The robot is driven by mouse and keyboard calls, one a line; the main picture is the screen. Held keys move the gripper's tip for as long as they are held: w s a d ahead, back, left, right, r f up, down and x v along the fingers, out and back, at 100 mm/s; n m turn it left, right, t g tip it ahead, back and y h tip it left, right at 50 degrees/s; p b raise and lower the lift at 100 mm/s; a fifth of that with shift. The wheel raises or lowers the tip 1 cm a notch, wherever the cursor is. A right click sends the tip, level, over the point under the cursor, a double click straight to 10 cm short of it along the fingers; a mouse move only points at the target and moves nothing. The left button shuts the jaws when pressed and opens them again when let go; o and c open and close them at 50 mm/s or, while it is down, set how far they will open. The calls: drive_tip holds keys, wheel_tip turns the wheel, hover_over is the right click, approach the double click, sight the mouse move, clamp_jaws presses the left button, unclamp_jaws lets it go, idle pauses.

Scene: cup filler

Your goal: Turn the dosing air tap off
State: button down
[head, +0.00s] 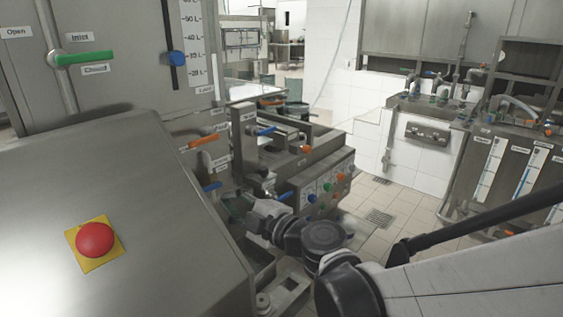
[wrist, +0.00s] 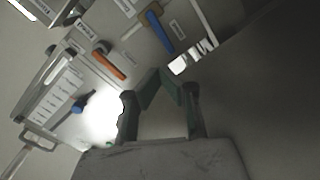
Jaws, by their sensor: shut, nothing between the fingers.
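Several taps with lever handles sit on the machine's side; their labels are too small to read, so I cannot tell which is the dosing air tap. A low blue tap handle (head: 212,186) is just left of my gripper (head: 234,206) in the head view. An orange tap handle (head: 202,142) is above it, and another blue tap handle (head: 265,131) is further back. In the wrist view, a blue handle (wrist: 160,31) and an orange handle (wrist: 109,67) lie beyond my gripper (wrist: 160,78). Its green fingertips meet, empty and apart from both handles.
A red emergency button (head: 95,240) on a yellow plate is on the sloped cover at left. A green inlet handle (head: 84,57) is above it. A panel of coloured knobs (head: 325,188) stands right of my gripper. Tiled floor (head: 400,200) is open further right.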

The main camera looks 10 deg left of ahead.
sight(205, 190)
wheel_tip(205, 190, up, 7)
drive_tip(key=w+m+g+h+p, duration=0.1)
drive_tip(key=m+h+p, duration=0.1)
drive_tip(key=m+p, duration=1)
drive_tip(key=shift+m, duration=0.8)
drive_tip(key=shift+w+a+f, duration=0.75)
drive_tip(key=shift+a+f, duration=0.35)
drive_tip(key=shift+a, duration=0.25)
drive_tip(key=shift+w+a+f, duration=0.8)
drive_tip(key=shift+a+f, duration=0.35)
drive_tip(key=shift+a, duration=0.25)
drive_tip(key=shift+w+a+f, duration=0.75)
drive_tip(key=shift+a+f, duration=0.35)
drive_tip(key=shift+a, duration=0.25)
drive_tip(key=shift+f+b, duration=0.15)
drive_tip(key=shift+b, duration=0.2)
drive_tip(key=shift+s+f+n+b, duration=0.2)
drive_tip(key=shift+f+n+b, duration=0.35)
drive_tip(key=shift+b, duration=0.55)
drive_tip(key=shift+s+f+b, duration=0.15)
drive_tip(key=shift+b, duration=0.35)
